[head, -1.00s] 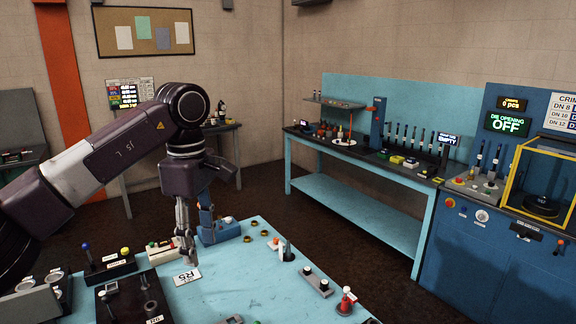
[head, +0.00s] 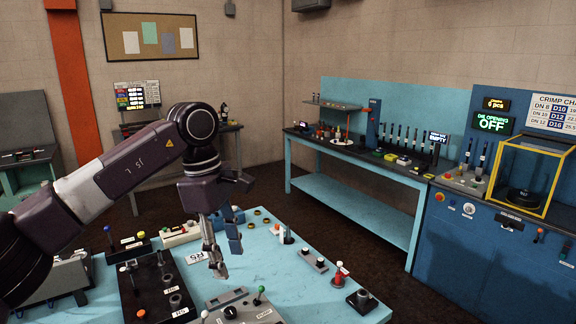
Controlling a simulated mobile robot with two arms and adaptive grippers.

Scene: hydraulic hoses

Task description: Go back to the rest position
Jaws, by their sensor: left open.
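My left gripper (head: 217,262) shows in the head view, pointing down above the light blue table (head: 272,262). It is open, and I see nothing between its fingers. Its arm comes in from the left. My right gripper does not show.
A black fixture plate (head: 150,290) and a grey control box (head: 240,308) stand at the near side. Small fittings (head: 314,262) stand along the table's right part. A blue workbench (head: 360,195) and a crimping machine (head: 490,235) stand to the right, with dark floor between.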

